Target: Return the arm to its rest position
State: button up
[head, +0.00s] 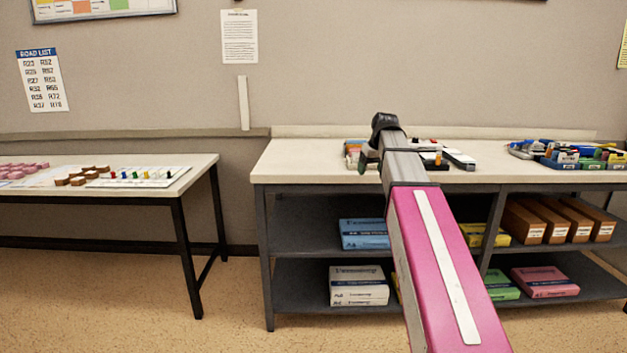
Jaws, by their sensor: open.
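My arm reaches forward from the lower right of the head view, with a pink link and a grey link. My gripper (364,160) is at the far end of the arm, a small dark shape over the worktop of the shelf bench (310,165). It is open, and I see nothing held in it. Its fingers are small and partly hidden by the wrist. A tray of small items (352,148) shows just behind and beside it. I cannot tell the gap between the gripper and the tray.
More trays of coloured items (575,155) stand at the right of the worktop. Paper packs (364,233) and brown box files (523,222) fill the shelves below. A table (200,172) with small blocks and pegs stands at left. Floor (130,300) in front is clear.

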jog(key=s+f+m+g, duration=0.1)
jog(key=s+f, duration=0.7)
jog(key=f, duration=0.5)
jog(key=s+a+f+m+g+h, duration=0.1)
jog(key=s+f, duration=0.7)
jog(key=f, duration=0.5)
jog(key=s+f+m+g, duration=0.1)
jog(key=s+f, duration=0.7)
jog(key=f, duration=0.5)
jog(key=shift+s+a+f+m, duration=0.3)
jog(key=shift+f, duration=0.05)
